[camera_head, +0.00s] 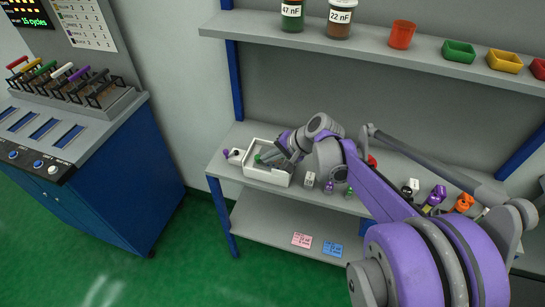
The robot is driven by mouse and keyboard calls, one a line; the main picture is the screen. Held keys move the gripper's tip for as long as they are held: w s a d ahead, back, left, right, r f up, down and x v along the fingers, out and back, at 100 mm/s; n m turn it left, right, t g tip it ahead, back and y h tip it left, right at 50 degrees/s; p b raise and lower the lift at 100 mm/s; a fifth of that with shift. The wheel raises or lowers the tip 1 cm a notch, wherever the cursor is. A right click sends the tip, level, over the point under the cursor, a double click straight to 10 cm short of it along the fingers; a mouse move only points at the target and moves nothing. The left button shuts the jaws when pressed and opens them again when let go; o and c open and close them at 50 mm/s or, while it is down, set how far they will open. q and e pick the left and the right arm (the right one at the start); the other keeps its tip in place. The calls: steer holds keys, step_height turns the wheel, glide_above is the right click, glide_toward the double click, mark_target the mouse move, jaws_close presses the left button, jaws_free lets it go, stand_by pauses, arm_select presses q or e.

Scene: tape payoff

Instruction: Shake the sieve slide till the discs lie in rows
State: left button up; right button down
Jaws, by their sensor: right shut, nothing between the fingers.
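A white box-like tray (255,174) stands at the left end of the bench shelf, with a small white block with a dark knob (235,156) at its left side. I cannot tell for sure which part is the sieve slide, and no discs can be made out. My purple and grey right gripper (273,157) reaches down over the tray from the right. It is shut with nothing in it, and it hides part of the tray's inside. A small green tip (258,158) shows inside the tray by the gripper. My left gripper is not in view.
Small parts and a white label block (310,179) stand right of the tray. The upper shelf holds jars (340,18), a red cup (401,35) and coloured bins (459,51). A blue cabinet with coloured levers (83,84) stands left. My right arm covers the bench's middle.

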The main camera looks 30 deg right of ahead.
steer(key=shift+w+a, duration=1.05)
steer(key=shift+w, duration=0.1)
steer(key=shift+s, duration=0.1)
